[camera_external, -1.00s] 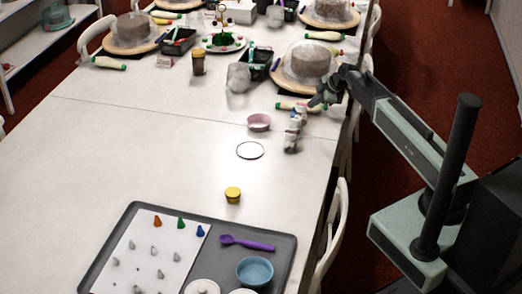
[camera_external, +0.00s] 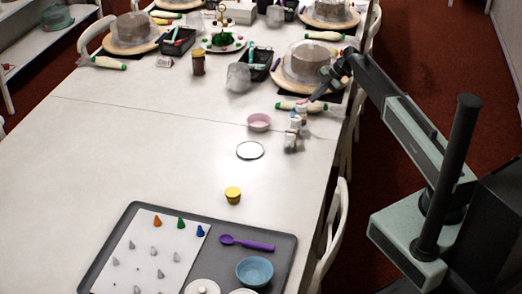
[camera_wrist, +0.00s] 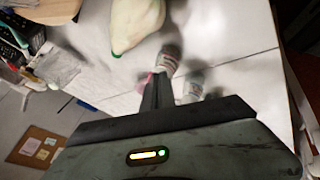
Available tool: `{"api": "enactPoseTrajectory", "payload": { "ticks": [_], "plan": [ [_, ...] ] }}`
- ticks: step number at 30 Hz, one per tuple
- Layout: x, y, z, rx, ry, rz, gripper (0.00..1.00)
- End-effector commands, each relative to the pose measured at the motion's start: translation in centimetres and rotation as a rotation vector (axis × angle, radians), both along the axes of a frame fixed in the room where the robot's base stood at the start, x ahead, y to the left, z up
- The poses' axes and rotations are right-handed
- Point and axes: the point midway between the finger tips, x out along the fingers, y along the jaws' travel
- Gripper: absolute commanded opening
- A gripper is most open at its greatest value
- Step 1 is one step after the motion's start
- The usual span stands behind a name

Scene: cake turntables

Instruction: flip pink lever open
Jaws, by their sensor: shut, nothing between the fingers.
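A small pink part (camera_wrist: 147,80), which looks like the lever, shows in the wrist view just left of my fingertips. It is close beside a small white container (camera_wrist: 168,60); its position, up or down, is too small to tell. In the outside view a pink-red spot (camera_external: 303,102) shows at the top of a group of small white containers (camera_external: 293,138) near the table's right edge. My gripper (camera_external: 315,97) is shut and empty, pointing down-left just above this group. It also shows in the wrist view (camera_wrist: 157,82). I cannot tell whether it touches the pink part.
A piping bag (camera_external: 287,105) lies left of the fingertips. A covered cake stands on a round board (camera_external: 284,79) behind.

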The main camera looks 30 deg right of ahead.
Motion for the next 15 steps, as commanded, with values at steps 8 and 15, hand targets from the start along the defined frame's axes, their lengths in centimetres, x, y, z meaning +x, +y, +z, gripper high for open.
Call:
{"api": "enactPoseTrajectory", "payload": {
  "ticks": [8,15],
  "plan": [
    [2.0,-0.5,0.0,0.000,0.000,0.192,0.00],
    [3.6,-0.5,0.0,0.000,-0.001,0.189,0.00]
  ]
}}
